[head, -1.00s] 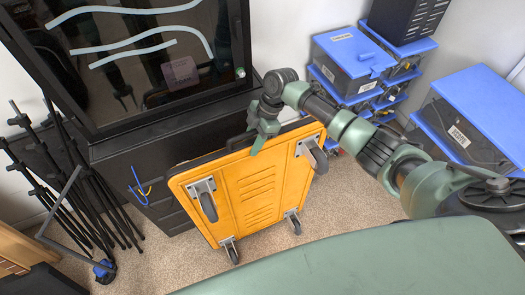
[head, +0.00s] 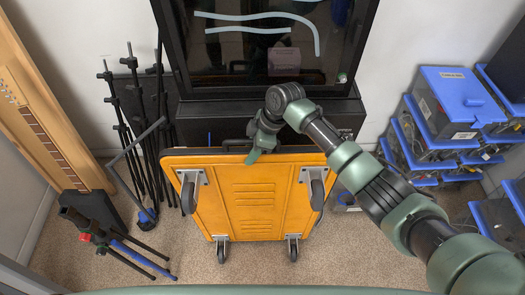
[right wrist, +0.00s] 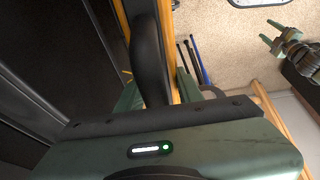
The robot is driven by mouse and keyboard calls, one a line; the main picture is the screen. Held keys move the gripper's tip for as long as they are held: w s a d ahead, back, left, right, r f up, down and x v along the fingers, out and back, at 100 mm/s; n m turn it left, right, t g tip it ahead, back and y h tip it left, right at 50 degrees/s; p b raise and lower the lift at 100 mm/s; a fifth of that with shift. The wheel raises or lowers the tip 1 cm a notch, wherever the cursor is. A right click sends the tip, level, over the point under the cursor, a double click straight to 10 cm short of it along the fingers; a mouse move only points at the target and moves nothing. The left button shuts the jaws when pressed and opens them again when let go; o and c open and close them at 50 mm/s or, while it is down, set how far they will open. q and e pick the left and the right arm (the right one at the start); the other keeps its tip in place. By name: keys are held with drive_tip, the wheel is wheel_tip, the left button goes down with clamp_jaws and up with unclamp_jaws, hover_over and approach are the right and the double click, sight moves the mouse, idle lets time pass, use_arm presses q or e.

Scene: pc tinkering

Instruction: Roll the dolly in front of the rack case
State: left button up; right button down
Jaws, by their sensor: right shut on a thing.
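The dolly (head: 256,205) is an orange panel with four grey-bracketed casters, standing on its edge with its wheeled underside facing me. It stands in front of the black case (head: 346,117), which carries a glass-fronted black cabinet (head: 272,45); I take these to be the rack case. My right gripper (head: 258,148) is shut on the dolly's top edge at its black handle. In the right wrist view the handle (right wrist: 150,60) passes between the fingers. My left gripper (right wrist: 268,32) shows at the upper right there, with its fingertips apart and empty; it is outside the head view.
A wooden frame (head: 50,100) stands further left. Blue-lidded boxes (head: 455,90) are stacked at the right.

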drive_tip(key=shift+a+r, duration=0.2)
drive_tip(key=shift+a, duration=0.05)
drive_tip(key=c, duration=1.1)
unclamp_jaws()
drive_tip(key=shift+o, duration=0.9)
drive_tip(key=shift+f, duration=0.1)
drive_tip(key=shift+d+r, duration=0.15)
drive_tip(key=shift+r, duration=0.05)
drive_tip(key=b+v, duration=0.1)
drive_tip(key=v, duration=0.6)
drive_tip(key=shift+r, duration=0.2)
